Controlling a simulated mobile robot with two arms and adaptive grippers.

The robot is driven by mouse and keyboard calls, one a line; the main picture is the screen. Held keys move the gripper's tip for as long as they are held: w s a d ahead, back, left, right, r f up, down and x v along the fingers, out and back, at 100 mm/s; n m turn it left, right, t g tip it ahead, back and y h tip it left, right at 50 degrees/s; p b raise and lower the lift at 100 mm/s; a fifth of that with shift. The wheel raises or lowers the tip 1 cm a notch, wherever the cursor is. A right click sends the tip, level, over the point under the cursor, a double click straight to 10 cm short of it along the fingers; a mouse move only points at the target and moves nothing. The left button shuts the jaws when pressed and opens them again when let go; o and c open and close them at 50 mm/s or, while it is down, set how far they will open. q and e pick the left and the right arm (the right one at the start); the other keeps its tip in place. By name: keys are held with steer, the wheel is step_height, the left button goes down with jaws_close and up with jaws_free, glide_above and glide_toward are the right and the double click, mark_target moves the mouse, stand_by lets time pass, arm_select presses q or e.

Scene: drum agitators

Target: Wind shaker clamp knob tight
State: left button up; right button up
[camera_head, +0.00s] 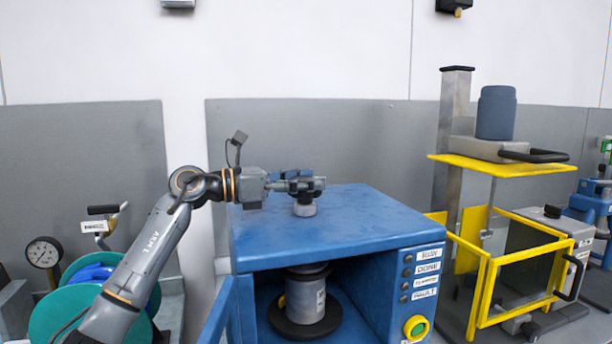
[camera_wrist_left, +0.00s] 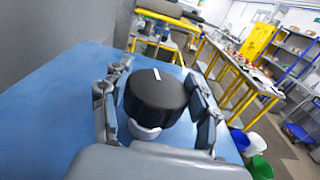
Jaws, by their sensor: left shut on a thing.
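The shaker (camera_head: 330,235) is a blue cabinet with an open front. A can (camera_head: 306,296) stands inside it on a dark round base, under a dark clamp plate. The clamp knob (camera_wrist_left: 156,92) is a black round cap with a white mark on top, on a light collar above the cabinet's top. In the head view the gripper mostly hides the knob, and the light collar (camera_head: 304,208) shows below. My left gripper (camera_head: 306,186) reaches in from the left. Its fingers (camera_wrist_left: 155,108) are shut on the knob from both sides. My right gripper is not in view.
Labelled lights and a green button (camera_head: 416,327) are on the shaker's right front. A yellow-framed machine (camera_head: 520,270) stands to the right. Teal reels and a gauge (camera_head: 43,252) are at the left. A grey wall panel is behind. The blue top around the knob is clear.

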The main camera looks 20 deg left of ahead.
arm_select(q)
steer(key=m+g+h+p, duration=0.1)
steer(key=m+g+p, duration=0.1)
steer(key=g+p, duration=0.1)
steer(key=shift+r+g+h, duration=0.3)
steer(key=shift+r+h, duration=0.05)
steer(key=shift+h, duration=0.05)
steer(key=m+g+p, duration=0.2)
steer(key=m+g+h+p, duration=0.1)
steer(key=m+g+p, duration=0.1)
steer(key=g+p, duration=0.1)
steer(key=shift+f, duration=0.2)
steer(key=shift+g+p, duration=0.3)
steer(key=shift+p, duration=0.1)
steer(key=shift+f, duration=0.15)
steer(key=o, duration=1.2)
steer(key=shift+c, duration=0.2)
steer(key=shift+f, duration=0.1)
